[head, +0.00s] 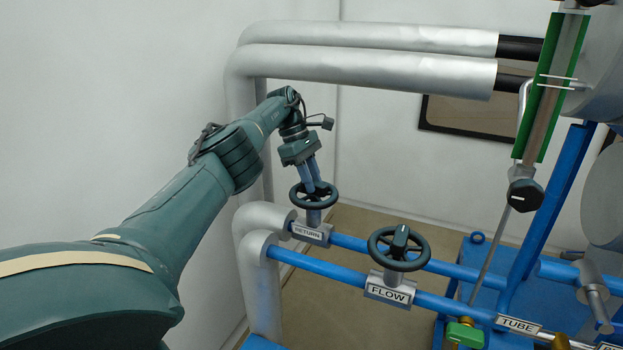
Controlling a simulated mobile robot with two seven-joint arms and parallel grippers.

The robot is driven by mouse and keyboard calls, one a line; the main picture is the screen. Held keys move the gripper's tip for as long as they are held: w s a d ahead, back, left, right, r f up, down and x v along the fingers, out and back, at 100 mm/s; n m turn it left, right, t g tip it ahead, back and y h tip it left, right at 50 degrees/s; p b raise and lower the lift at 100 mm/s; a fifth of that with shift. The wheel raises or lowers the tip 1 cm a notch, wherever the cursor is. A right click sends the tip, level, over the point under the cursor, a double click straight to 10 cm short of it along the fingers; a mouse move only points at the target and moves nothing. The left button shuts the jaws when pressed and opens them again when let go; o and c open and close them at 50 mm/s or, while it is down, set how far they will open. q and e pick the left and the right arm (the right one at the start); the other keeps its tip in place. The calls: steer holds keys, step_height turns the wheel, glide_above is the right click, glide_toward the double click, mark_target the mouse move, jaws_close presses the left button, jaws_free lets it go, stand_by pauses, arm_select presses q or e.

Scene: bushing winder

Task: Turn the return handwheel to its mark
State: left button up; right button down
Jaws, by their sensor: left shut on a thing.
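The fingers are shut on the handwheel. The gripper hides part of the wheel, and I cannot make out a mark on it. My right gripper is not in view.
The flow handwheel (384,237), dark with a FLOW label (388,293), stands closer, on the front blue pipe (330,272). Thick silver insulated pipes (380,70) run above and behind my left arm. A green-edged sight gauge (549,85) and blue frame stand at the right.

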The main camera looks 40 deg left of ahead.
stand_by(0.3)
arm_select(q)
steer(key=o, duration=1)
steer(key=shift+r, duration=0.15)
